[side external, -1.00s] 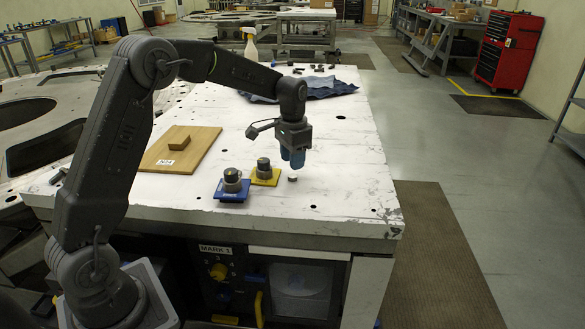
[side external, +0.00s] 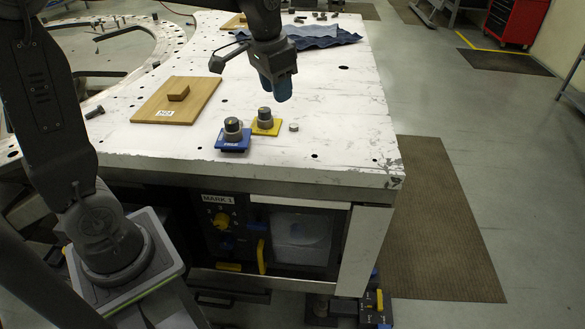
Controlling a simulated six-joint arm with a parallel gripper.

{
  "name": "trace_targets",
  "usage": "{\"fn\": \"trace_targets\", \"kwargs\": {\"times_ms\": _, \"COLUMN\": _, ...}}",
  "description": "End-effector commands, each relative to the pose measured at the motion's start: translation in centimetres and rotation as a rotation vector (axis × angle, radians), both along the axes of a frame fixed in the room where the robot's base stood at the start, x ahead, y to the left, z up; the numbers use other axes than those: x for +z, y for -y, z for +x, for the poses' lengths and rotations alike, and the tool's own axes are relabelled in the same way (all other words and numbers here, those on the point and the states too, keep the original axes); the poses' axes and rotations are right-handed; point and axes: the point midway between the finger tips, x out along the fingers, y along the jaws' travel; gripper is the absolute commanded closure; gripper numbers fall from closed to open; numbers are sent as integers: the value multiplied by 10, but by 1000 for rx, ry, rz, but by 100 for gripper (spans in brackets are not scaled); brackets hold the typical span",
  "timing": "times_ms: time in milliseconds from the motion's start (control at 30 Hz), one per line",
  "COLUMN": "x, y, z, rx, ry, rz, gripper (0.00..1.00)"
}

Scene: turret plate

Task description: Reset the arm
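My gripper (side external: 275,88) has blue fingertips and points down above the white table. It hangs above and slightly behind the yellow plate (side external: 276,129), which carries a grey metal cylinder (side external: 265,117). The fingertips look close together, but I cannot tell whether they are open or shut. I see nothing held below them. A blue plate (side external: 233,146) with a similar cylinder (side external: 233,129) sits in front and to the left. A small silver disc (side external: 294,127) lies on the table right of the yellow plate.
A wooden board (side external: 165,111) with a small wooden block (side external: 178,93) lies to the left. A dark bolt (side external: 95,112) is beside it. Dark blue cloth (side external: 315,40) lies behind my gripper. The white table's (side external: 340,120) right side is clear.

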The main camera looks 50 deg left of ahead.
Motion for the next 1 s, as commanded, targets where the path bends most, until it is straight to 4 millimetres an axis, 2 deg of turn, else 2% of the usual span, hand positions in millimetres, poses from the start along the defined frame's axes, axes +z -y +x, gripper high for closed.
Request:
{"fn": "trace_targets", "kwargs": {"times_ms": 33, "x": 10, "y": 10, "z": -20, "rx": 4, "ry": 35, "rz": 0, "gripper": 62}}
{"fn": "trace_targets", "kwargs": {"times_ms": 200, "x": 22, "y": 34, "z": -81, "rx": 36, "ry": 135, "rz": -10, "gripper": 62}}
{"fn": "trace_targets", "kwargs": {"times_ms": 400, "x": 14, "y": 53, "z": -145, "rx": 69, "ry": 241, "rz": -36, "gripper": 62}}
{"fn": "trace_targets", "kwargs": {"times_ms": 500, "x": 6, "y": 58, "z": -167, "rx": 80, "ry": 279, "rz": -49, "gripper": 62}}
{"fn": "trace_targets", "kwargs": {"times_ms": 700, "x": -3, "y": 62, "z": -186, "rx": 93, "ry": 315, "rz": -64, "gripper": 62}}
{"fn": "trace_targets", "kwargs": {"times_ms": 1000, "x": -4, "y": 62, "z": -187, "rx": 94, "ry": 315, "rz": -64, "gripper": 62}}
